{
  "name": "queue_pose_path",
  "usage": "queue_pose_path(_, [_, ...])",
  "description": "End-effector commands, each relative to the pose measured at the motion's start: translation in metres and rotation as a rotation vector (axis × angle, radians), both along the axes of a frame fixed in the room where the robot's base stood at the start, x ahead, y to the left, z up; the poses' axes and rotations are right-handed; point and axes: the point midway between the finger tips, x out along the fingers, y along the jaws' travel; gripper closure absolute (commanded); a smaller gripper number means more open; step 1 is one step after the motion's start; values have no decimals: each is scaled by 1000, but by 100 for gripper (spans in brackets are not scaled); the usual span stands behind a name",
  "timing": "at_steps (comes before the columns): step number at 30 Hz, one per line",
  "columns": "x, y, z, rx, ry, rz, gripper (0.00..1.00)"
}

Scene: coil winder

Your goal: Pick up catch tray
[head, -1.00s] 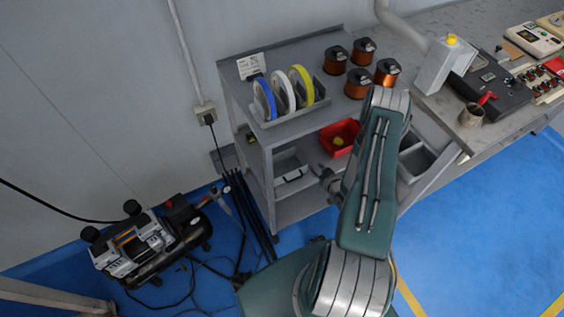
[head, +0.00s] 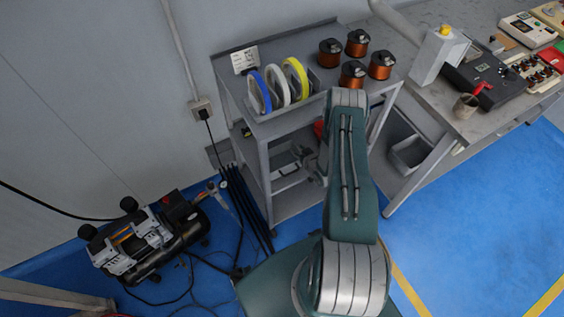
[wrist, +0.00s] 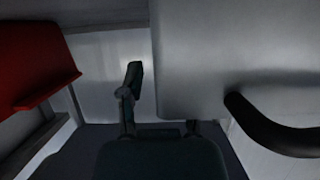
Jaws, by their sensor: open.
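No item is clearly marked as the catch tray. A red tray (head: 319,130) on the cart's middle shelf is mostly hidden behind my arm in the head view; a red piece (wrist: 35,65) shows at left in the wrist view. A grey tray-like piece (head: 287,160) lies on a lower level, beside my gripper (head: 312,165). In the wrist view my gripper (wrist: 163,100) is open, with nothing seen held. Its left finger is visible. A large light grey panel (wrist: 230,60) covers the right fingertip; I cannot tell whether they touch.
The grey cart (head: 270,195) carries blue, white and yellow spools (head: 278,85) and several copper coils (head: 352,75) on top. A grey bin (head: 408,152) sits under the bench at right. A compressor (head: 140,240) and cables lie on the floor at left. Blue floor at right is clear.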

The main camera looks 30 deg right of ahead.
Motion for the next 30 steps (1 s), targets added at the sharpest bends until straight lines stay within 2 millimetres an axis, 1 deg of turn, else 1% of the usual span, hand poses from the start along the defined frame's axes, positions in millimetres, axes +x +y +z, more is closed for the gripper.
queue_pose_path(2, [0, 0, 0, 0, 0, 0, 56])
queue_pose_path(3, [0, 0, 0, 0, 0, 0, 74])
queue_pose_path(5, [0, 0, 0, 0, 0, 0, 100])
queue_pose_path(20, [0, -1, 3, -1, -2, -1, 100])
queue_pose_path(25, [1, -1, 15, -1, -3, -1, 100])
queue_pose_path(29, [1, -1, 36, -2, -4, 0, 100])
queue_pose_path(30, [-8, -2, 42, 0, -1, -3, 100])
